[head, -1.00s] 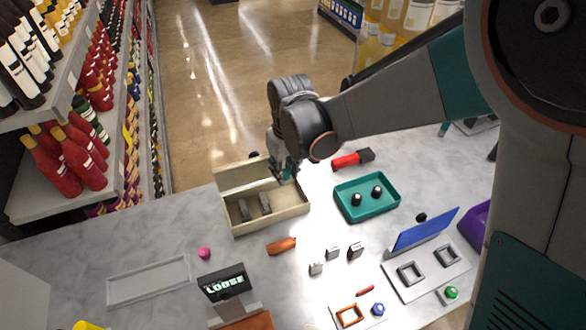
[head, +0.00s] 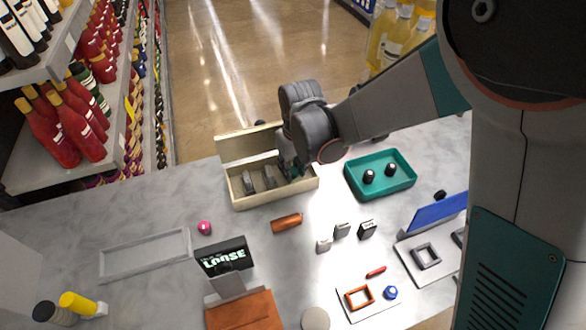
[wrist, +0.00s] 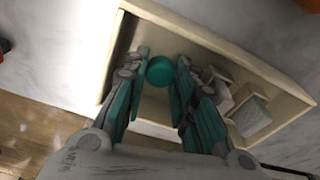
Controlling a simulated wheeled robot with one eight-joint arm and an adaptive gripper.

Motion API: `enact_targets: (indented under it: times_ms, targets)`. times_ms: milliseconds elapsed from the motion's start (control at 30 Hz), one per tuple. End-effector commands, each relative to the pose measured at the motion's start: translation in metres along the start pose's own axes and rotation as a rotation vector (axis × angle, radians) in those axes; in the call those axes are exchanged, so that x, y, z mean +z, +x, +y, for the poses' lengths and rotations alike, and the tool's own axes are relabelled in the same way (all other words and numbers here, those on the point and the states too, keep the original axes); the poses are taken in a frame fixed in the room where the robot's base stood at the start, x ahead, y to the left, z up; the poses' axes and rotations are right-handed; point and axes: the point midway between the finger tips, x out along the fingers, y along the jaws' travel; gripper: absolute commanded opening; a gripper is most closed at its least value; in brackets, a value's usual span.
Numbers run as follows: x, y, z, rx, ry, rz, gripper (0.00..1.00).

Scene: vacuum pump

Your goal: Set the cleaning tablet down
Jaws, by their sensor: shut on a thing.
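The cleaning tablet appears to be the round teal piece (wrist: 160,71) between my fingertips in the wrist view. My gripper (wrist: 157,78) is shut on it. In the head view my gripper (head: 291,172) is at the right part of an open beige box (head: 275,197), and the wrist hides most of the fingers and the tablet. In the wrist view the box (wrist: 215,42) lies around and below the fingertips. I cannot tell whether the tablet touches the box floor.
Grey blocks (head: 249,184) stand in the box's left part, and its lid is raised behind. A teal tray (head: 382,188) with two dark knobs is to the right. An orange-brown cylinder (head: 287,222) lies in front. A sign (head: 222,258) stands nearer. Clear counter lies left of the box.

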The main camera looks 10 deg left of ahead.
Motion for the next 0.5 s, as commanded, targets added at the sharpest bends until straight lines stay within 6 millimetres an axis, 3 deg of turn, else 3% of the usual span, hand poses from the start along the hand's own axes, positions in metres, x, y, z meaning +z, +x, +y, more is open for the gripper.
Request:
enact_targets:
  times_ms: [200, 233, 267, 500]
  targets:
    - [0.0003, 0.0032, 0.0, 0.0, 0.0, 0.0, 0.13]
    - [0.0003, 0.0034, 0.0, 0.0, 0.0, 0.0, 0.27]
    - [0.0003, 0.0027, 0.0, 0.0, 0.0, 0.0, 0.34]
    - [0.0002, 0.0023, 0.0, 0.0, 0.0, 0.0, 0.34]
